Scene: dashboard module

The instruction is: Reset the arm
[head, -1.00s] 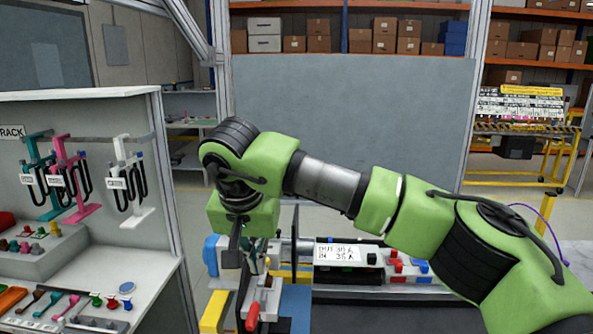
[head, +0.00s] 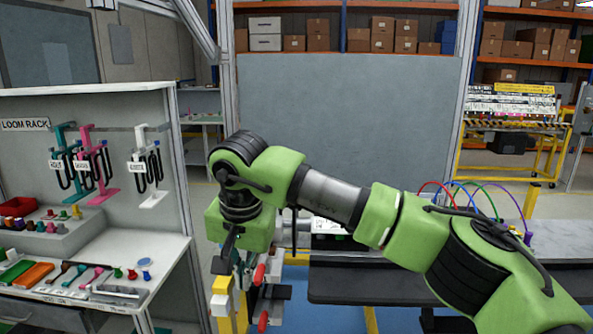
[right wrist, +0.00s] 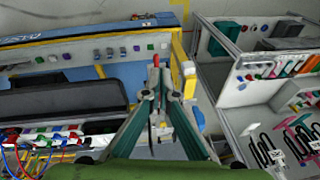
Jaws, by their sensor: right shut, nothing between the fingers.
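My right arm reaches in from the right of the head view. Its gripper (head: 238,266) points down over the near-left end of the workbench, beside red-handled fixtures (head: 258,276). Its fingertips are partly hidden there. In the right wrist view the same gripper (right wrist: 160,98) shows two dark green fingers coming together at the tips, with nothing held. A red-tipped part (right wrist: 156,61) lies beyond the fingertips; I cannot tell how far below. My left gripper is not in view.
The loom rack (head: 25,124) with hanging black looms and a shelf of small coloured parts stands at the left. A dark-topped bench (head: 350,285) with coloured cables (head: 478,192) runs right. A grey panel (head: 345,110) stands behind. Floor shows between rack and bench.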

